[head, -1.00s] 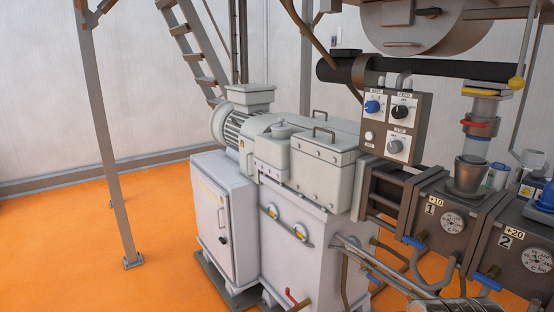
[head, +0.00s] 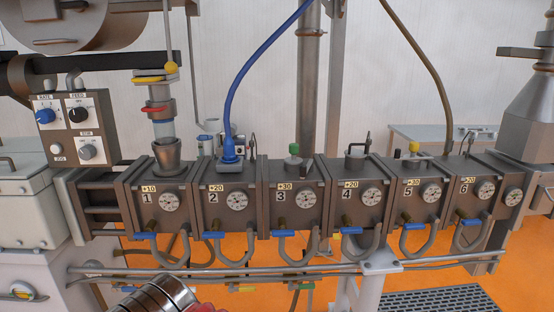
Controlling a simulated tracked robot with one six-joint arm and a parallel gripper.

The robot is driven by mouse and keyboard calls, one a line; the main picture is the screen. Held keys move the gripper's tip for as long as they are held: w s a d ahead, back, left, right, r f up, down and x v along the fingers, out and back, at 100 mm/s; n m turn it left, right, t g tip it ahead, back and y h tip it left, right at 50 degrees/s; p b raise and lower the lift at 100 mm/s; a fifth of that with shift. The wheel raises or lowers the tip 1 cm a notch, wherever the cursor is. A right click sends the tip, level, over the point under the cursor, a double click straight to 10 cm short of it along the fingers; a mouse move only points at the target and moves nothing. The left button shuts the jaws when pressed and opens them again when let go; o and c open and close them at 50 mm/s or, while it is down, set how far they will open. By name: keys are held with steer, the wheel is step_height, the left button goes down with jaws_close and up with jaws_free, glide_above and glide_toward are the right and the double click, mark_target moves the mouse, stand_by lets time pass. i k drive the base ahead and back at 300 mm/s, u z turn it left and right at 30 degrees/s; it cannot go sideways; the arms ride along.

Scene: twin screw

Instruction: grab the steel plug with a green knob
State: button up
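The steel plug with a green knob (head: 294,155) stands upright in the top of block 3 (head: 297,209) of the grey machine barrel, in the head view. Its green knob is on top and a short steel part shows below it. The lower part is hidden inside the block. No gripper fingers show in the head view, so nothing is seen touching the plug.
A thick vertical pipe (head: 309,90) rises just behind the plug. A blue hose (head: 238,85) enters block 2 to its left. Pipes (head: 220,268) run below the blocks.

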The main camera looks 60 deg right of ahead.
mark_target(293, 147)
steer(key=u, duration=0.4)
steer(key=i, duration=0.45)
steer(key=z, duration=2.7)
